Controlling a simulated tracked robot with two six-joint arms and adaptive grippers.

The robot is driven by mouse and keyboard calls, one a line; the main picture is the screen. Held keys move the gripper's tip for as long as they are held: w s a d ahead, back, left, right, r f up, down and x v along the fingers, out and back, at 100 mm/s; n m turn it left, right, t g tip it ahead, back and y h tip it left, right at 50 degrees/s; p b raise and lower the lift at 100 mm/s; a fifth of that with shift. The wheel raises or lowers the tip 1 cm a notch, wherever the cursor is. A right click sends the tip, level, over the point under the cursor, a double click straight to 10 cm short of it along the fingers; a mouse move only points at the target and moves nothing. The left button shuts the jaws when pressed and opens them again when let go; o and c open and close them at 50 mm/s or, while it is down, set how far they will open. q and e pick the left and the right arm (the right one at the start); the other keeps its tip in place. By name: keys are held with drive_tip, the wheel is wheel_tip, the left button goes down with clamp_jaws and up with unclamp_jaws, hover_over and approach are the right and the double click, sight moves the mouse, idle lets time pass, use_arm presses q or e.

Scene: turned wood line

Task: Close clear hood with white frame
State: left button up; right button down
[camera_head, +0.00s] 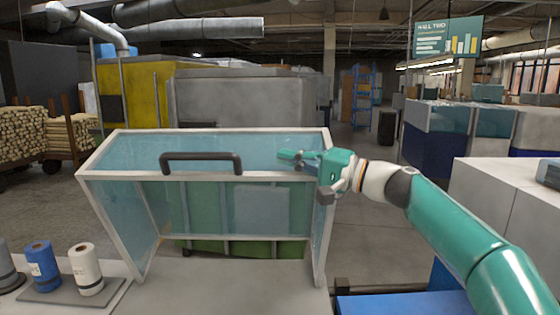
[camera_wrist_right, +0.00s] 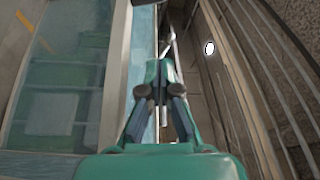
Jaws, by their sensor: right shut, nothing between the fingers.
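The clear hood with a white frame (camera_head: 113,177) stands tilted up over the grey worktop, with bluish see-through panels. A dark bar handle (camera_head: 200,157) is on its raised upper part. My right gripper (camera_head: 283,155) comes in from the right at the hood's upper right corner. Its fingers are shut and empty, pointing left, to the right of the handle and apart from it. I cannot tell whether they touch the panel. In the right wrist view, the closed fingers (camera_wrist_right: 163,70) are beside the pale frame (camera_wrist_right: 116,75) and a clear panel. My left gripper is not in view.
Blue (camera_head: 42,266) and white (camera_head: 86,268) spools stand on a grey tray at the lower left. The grey worktop (camera_head: 220,287) under the hood is bare in front. Pale cabinets (camera_head: 500,195) stand on the right, beyond my right arm.

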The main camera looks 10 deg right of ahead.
sight(251, 177)
drive_tip(key=p+x, duration=0.4)
drive_tip(key=x, duration=0.4)
drive_tip(key=shift+w+a+r, duration=0.15)
drive_tip(key=shift+a+r, duration=0.05)
drive_tip(key=shift+a, duration=0.15)
drive_tip(key=shift+s+a+f+b, duration=0.1)
drive_tip(key=shift+s+f+b, duration=0.1)
drive_tip(key=shift+s+b, duration=0.15)
drive_tip(key=shift+s+a+f+b, duration=0.1)
drive_tip(key=shift+s+f+b, duration=0.1)
drive_tip(key=shift+s, duration=0.25)
drive_tip(key=shift+s+a+f+b, duration=0.1)
drive_tip(key=shift+s+a+b, duration=0.1)
drive_tip(key=shift+s, duration=0.3)
drive_tip(key=shift+s+a+f+b, duration=0.1)
drive_tip(key=shift+s+b, duration=0.05)
drive_tip(key=shift+s, duration=0.4)
